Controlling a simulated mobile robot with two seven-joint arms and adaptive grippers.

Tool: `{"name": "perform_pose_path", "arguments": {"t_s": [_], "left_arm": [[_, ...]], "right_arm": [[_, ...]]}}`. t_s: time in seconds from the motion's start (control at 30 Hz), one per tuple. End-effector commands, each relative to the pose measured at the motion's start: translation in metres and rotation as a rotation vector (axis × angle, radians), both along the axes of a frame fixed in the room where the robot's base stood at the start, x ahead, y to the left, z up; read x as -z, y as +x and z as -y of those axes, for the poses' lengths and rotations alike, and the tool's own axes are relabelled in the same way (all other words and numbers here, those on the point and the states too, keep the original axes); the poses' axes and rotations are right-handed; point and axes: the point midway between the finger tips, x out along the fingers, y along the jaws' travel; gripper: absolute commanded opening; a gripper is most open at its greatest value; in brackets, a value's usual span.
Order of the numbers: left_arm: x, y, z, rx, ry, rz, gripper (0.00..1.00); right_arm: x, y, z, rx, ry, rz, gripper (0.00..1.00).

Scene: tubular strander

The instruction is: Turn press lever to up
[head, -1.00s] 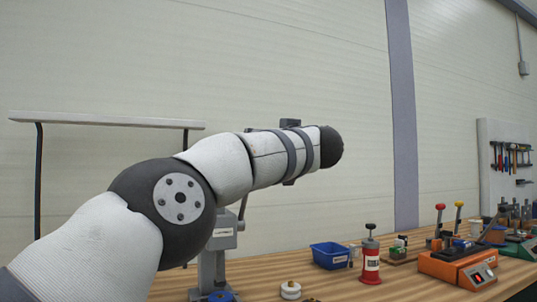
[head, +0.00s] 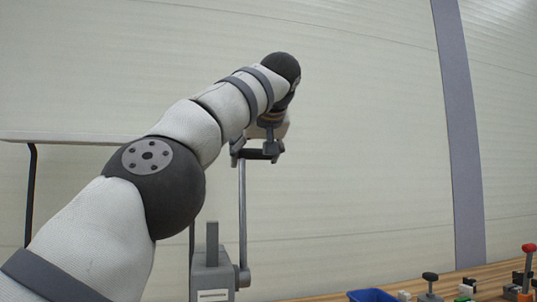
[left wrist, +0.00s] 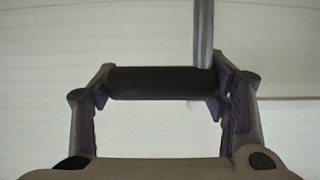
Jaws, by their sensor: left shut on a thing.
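The press lever is a grey rod (head: 242,215) that stands nearly upright, rising from the side of the grey press body (head: 212,281). Its black handle (head: 257,155) sits at the top. My left gripper (head: 255,150) is at the top of the lever, shut on the handle. In the left wrist view the black handle (left wrist: 155,82) lies crosswise between the two fingers, one at each end. The grey rod (left wrist: 203,35) leaves it near its right end. The lower part of the press is out of view. My right gripper is not in view.
A blue bin (head: 371,296), a black-knobbed tool (head: 430,277) and a red-knobbed lever (head: 529,248) stand at the lower right on the wooden bench. A pale shelf-like bar (head: 60,138) is behind my arm. The space right of the lever is clear up to the wall.

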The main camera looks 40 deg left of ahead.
Motion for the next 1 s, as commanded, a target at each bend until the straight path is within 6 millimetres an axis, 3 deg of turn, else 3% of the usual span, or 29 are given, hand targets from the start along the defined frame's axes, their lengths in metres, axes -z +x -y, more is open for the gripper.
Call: {"name": "perform_pose_path", "arguments": {"t_s": [0.53, 0.57, 0.63, 1.0], "left_arm": [[0.0078, -0.0022, -0.0037, 0.001, -0.023, -0.03, 0.18], [0.0079, -0.0021, -0.0037, 0.001, -0.023, -0.03, 0.7], [0.0079, -0.0021, -0.0038, 0.0, -0.023, -0.03, 0.86], [0.0023, -0.0049, -0.0017, 0.001, -0.019, -0.021, 0.89]], "right_arm": [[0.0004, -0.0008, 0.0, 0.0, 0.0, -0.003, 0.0], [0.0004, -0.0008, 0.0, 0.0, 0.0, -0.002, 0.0], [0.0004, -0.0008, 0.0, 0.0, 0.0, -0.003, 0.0], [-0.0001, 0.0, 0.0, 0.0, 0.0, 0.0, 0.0]]}}
